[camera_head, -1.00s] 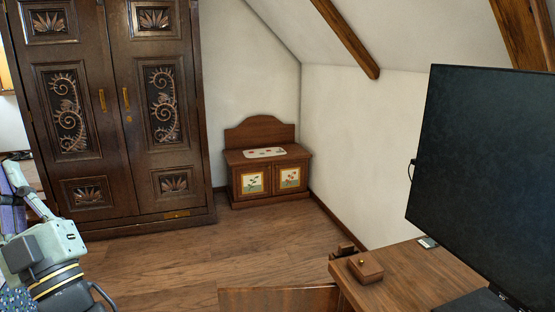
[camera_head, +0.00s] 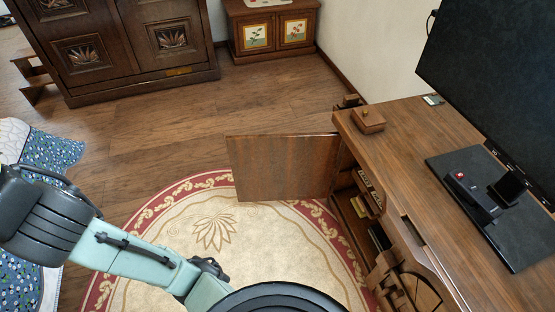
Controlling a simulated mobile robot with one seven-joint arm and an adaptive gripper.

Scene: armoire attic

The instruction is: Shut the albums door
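A plain brown wooden door (camera_head: 280,166) stands wide open at the left side of the desk (camera_head: 455,150). It sticks out to the left over the rug, and its hinged edge is at the desk's front. Beside it an open compartment (camera_head: 366,205) shows several small items that look like books or albums. My arm crosses the lower left of the head view, well apart from the door. My gripper is out of view, so its state does not show.
A round red and cream rug (camera_head: 215,230) lies under the door. A monitor (camera_head: 490,80) and a small wooden box (camera_head: 367,120) stand on the desk. A carved armoire (camera_head: 130,45) and low cabinet (camera_head: 272,30) are at the back. The floor between is clear.

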